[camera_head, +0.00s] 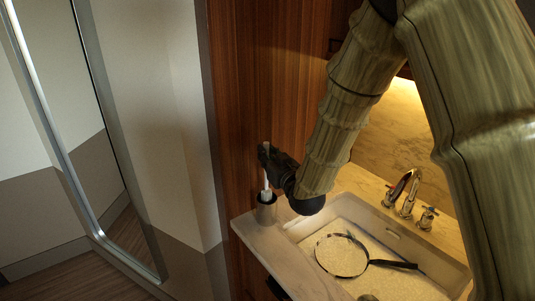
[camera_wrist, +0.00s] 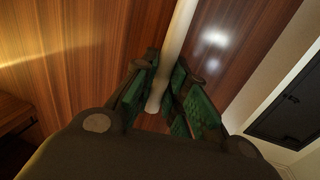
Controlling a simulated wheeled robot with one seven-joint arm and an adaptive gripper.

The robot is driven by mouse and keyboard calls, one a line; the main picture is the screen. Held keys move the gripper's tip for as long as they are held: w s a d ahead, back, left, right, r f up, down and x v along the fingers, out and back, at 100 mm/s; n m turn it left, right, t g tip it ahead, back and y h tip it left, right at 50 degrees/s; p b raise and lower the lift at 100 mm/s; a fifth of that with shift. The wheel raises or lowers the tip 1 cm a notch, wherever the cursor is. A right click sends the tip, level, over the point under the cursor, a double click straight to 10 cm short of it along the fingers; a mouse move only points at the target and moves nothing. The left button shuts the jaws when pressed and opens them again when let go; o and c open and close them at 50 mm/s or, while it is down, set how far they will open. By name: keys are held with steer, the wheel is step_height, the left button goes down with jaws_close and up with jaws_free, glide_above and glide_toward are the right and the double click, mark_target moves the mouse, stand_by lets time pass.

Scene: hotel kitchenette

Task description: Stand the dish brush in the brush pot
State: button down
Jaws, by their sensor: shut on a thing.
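The dish brush (camera_head: 266,184) is white and held upright in my gripper (camera_head: 266,160). In the wrist view, the pale handle of the dish brush (camera_wrist: 177,40) passes between the green finger pads of my gripper (camera_wrist: 167,75), which are shut on it. The brush pot (camera_head: 266,210) is a small dark grey cylinder on the counter's left end, directly below. The lower white end of the brush meets the pot's mouth in the head view. How deep it sits inside, or whether it touches the bottom, is hidden. The pot is not recognizable in the wrist view.
A sink (camera_head: 400,287) is set in the pale counter (camera_head: 260,243), right of the pot. A round, dark-rimmed pan or strainer (camera_head: 341,256) lies in it. A tap (camera_head: 405,190) stands behind. A wooden wall panel (camera_head: 240,100) rises close behind the pot.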

steer(key=shift+s+f+b, duration=0.1)
steer(key=shift+f+b, duration=1.05)
steer(key=shift+f, duration=0.5)
steer(key=c, duration=1.4)
jaws_free()
steer(key=shift+o, duration=0.2)
steer(key=v, duration=1.2)
steer(key=shift+r, duration=0.1)
